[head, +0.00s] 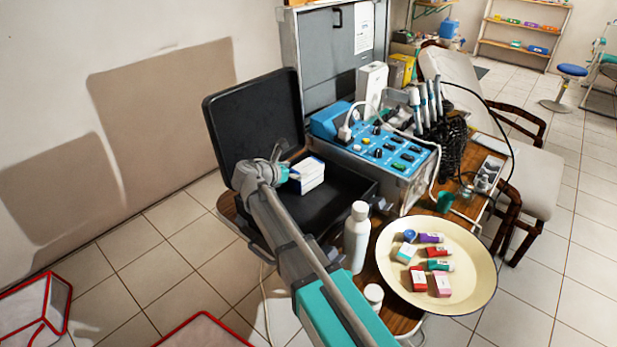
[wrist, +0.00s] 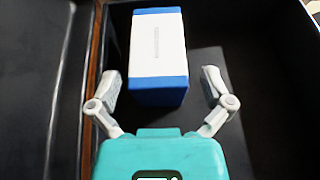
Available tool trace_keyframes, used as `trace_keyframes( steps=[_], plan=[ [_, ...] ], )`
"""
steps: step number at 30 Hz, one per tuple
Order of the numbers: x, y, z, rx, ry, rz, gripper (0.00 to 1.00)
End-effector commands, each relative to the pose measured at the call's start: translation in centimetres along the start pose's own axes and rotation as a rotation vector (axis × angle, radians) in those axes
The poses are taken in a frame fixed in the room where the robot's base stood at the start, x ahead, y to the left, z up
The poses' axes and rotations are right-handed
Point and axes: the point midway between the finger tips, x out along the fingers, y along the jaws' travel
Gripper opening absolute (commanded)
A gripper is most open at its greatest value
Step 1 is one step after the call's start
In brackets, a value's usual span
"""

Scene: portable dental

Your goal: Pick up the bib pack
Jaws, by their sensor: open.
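The bib pack looks to be the white box with blue ends (wrist: 158,48) in the wrist view. It also shows in the head view as a white and blue pack (head: 309,174) in the open black case (head: 345,188). My gripper (wrist: 165,82) is open, with its two fingers apart on either side of the near end of the pack. A gap shows between each finger and the pack. In the head view my arm partly hides the case, and my gripper (head: 282,172) is at the left of the pack.
The case's raised lid (head: 255,120) stands behind my gripper. A blue control unit (head: 385,150) is right of the case. A white bottle (head: 357,238) and a cream tray (head: 470,290) with several small boxes and tubes stand on the wooden table near my arm.

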Motion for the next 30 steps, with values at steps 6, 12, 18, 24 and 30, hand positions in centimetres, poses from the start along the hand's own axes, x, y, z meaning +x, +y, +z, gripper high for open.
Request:
trace_keyframes(
  steps=[6, 12, 18, 24, 30],
  plan=[
    [0.0, 0.0, 0.0, 0.000, 0.000, 0.000, 1.00],
    [0.7, 0.1, 0.1, 0.000, 0.000, -0.002, 1.00],
    [2.9, 0.3, 0.6, 0.001, 0.000, -0.002, 1.00],
    [4.9, 0.3, 0.6, 0.000, 0.000, -0.002, 1.00],
    [5.3, 0.2, 0.7, 0.000, 0.000, -0.001, 1.00]
  ],
)
